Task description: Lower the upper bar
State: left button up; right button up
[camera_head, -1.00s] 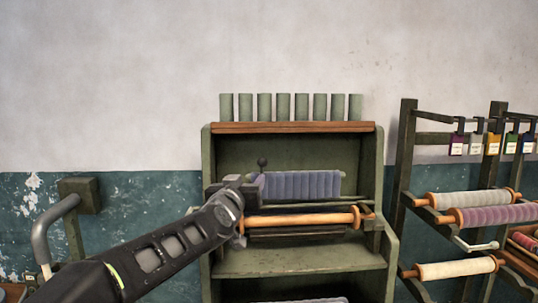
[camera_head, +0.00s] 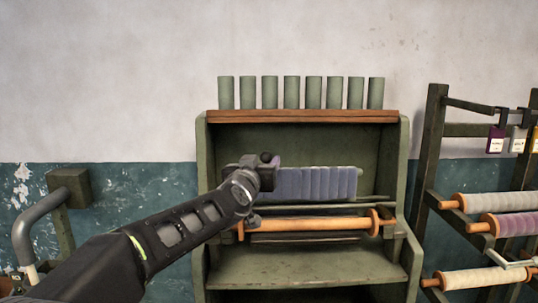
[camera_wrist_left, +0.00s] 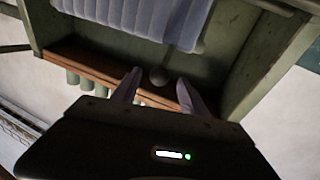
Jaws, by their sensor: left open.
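A blue-grey ridged bar (camera_head: 318,183) spans the inside of the green cabinet, above an orange-ended roller; I take it as the upper bar. The ridged bar (camera_wrist_left: 140,14) shows at the top there. My right gripper is out of view.
The cabinet (camera_head: 203,165) has a brown top ledge (camera_head: 300,116) with several green cylinders (camera_head: 310,92). The orange roller (camera_head: 308,224) sits just below the bar. A rack of spools (camera_head: 500,202) stands at the right. A grey curved handle (camera_head: 35,220) is at the left.

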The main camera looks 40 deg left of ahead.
pick_arm(q)
jog(key=p+x, duration=0.2)
jog(key=x, duration=0.5)
grip_shut()
dwell(0.5)
dwell(0.9)
